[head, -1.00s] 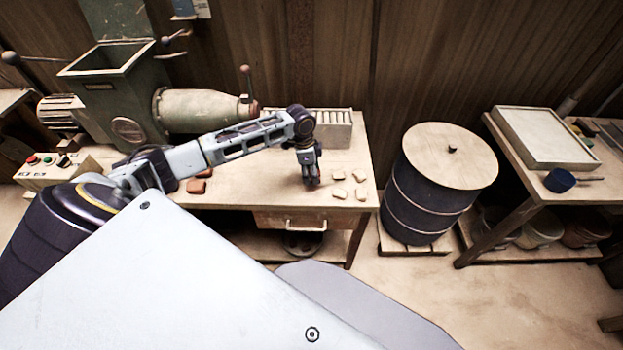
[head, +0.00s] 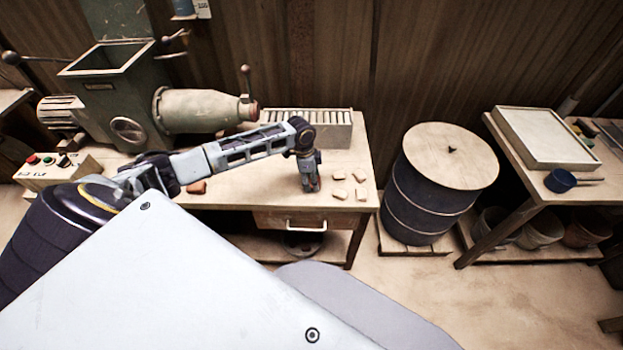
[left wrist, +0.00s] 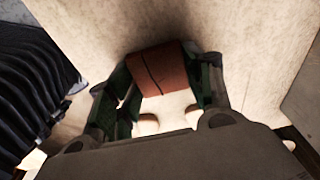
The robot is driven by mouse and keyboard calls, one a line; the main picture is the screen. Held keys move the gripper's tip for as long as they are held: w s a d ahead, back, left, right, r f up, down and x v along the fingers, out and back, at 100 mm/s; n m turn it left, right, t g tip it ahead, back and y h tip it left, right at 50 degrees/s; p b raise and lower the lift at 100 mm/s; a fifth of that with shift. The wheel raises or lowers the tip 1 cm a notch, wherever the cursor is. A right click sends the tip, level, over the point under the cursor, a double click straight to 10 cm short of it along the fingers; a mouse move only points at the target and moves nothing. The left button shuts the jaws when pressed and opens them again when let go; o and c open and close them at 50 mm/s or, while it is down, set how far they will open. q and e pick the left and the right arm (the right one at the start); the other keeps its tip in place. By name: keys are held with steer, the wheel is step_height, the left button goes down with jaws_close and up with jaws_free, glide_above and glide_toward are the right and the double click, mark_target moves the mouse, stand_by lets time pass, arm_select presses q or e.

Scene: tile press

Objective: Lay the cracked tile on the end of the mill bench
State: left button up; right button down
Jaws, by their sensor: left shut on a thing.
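My left gripper (head: 310,186) is over the right end of the mill bench (head: 235,225), fingers pointing down. In the left wrist view the gripper (left wrist: 161,75) is shut on the cracked tile (left wrist: 158,68), a red-brown piece with a dark line across it. The tile lies between both fingers, just above or touching the pale bench top; I cannot tell which. In the head view it shows only as a small reddish patch at the fingertips. My right gripper is not in view.
Several small cream pieces (head: 340,173) lie just right of the gripper. A slotted rack (head: 335,130) stands behind it, and the green mill (head: 125,95) at the left. A red-brown piece (head: 197,187) lies near the front edge. A dark drum (head: 430,205) stands right of the bench.

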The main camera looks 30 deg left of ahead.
arm_select(q)
steer(key=o, duration=1.1)
steer(key=shift+c, duration=0.2)
step_height(320, 180, up, 12)
steer(key=a, duration=0.1)
steer(key=shift+s+a+p, duration=0.25)
steer(key=shift+s+p, duration=0.1)
steer(key=shift+s, duration=0.1)
